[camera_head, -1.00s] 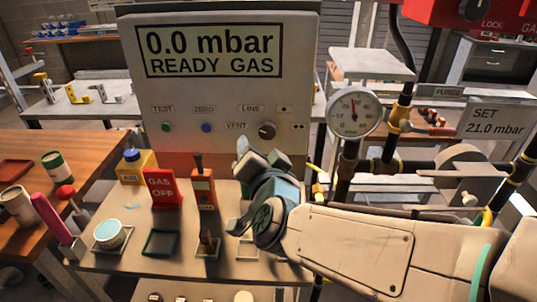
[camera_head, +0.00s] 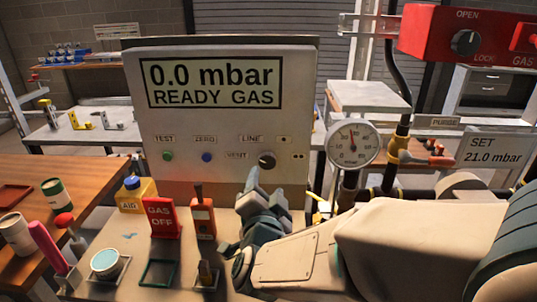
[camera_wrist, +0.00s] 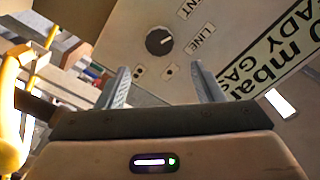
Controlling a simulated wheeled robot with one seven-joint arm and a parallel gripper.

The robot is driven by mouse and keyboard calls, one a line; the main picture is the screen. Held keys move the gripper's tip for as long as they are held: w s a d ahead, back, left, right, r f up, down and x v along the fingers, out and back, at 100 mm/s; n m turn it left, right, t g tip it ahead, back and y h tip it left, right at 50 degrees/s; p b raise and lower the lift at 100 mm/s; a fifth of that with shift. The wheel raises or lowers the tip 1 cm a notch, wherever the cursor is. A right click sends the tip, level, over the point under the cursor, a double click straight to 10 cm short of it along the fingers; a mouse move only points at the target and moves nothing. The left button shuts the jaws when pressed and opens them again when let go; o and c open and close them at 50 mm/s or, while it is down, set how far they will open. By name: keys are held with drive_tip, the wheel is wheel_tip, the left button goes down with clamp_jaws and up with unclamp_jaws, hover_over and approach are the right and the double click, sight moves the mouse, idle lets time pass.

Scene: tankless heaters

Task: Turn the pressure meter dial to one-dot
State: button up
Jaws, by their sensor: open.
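The pressure meter dial (camera_head: 267,160) is a small dark round knob low on the right of the grey panel (camera_head: 212,120). Labels VENT and LINE lie to its left and upper left. The one-dot label (camera_head: 284,139) is at its upper right and a two-dot label (camera_head: 299,156) at its right. My gripper (camera_head: 265,190) is just below the dial, fingers pointing up toward the panel. In the wrist view my gripper (camera_wrist: 160,78) is open and empty, and the dial (camera_wrist: 159,41) shows beyond the fingertips, apart from them. The dial's exact setting is unclear.
The panel screen reads 0.0 mbar, READY GAS. A round gauge (camera_head: 353,144) and pipes stand right of the panel. A red GAS OFF sign (camera_head: 163,217), an orange tool (camera_head: 202,212) and a yellow bottle (camera_head: 133,192) stand on the bench to the left.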

sight(269, 163)
drive_tip(key=w+p, duration=0.2)
drive_tip(key=w, duration=0.7)
drive_tip(key=shift+w+d, duration=0.1)
drive_tip(key=shift+d, duration=0.05)
drive_tip(key=c, duration=1)
drive_tip(key=shift+f, duration=0.1)
drive_tip(key=shift+f+b, duration=0.1)
drive_tip(key=shift+b, duration=0.3)
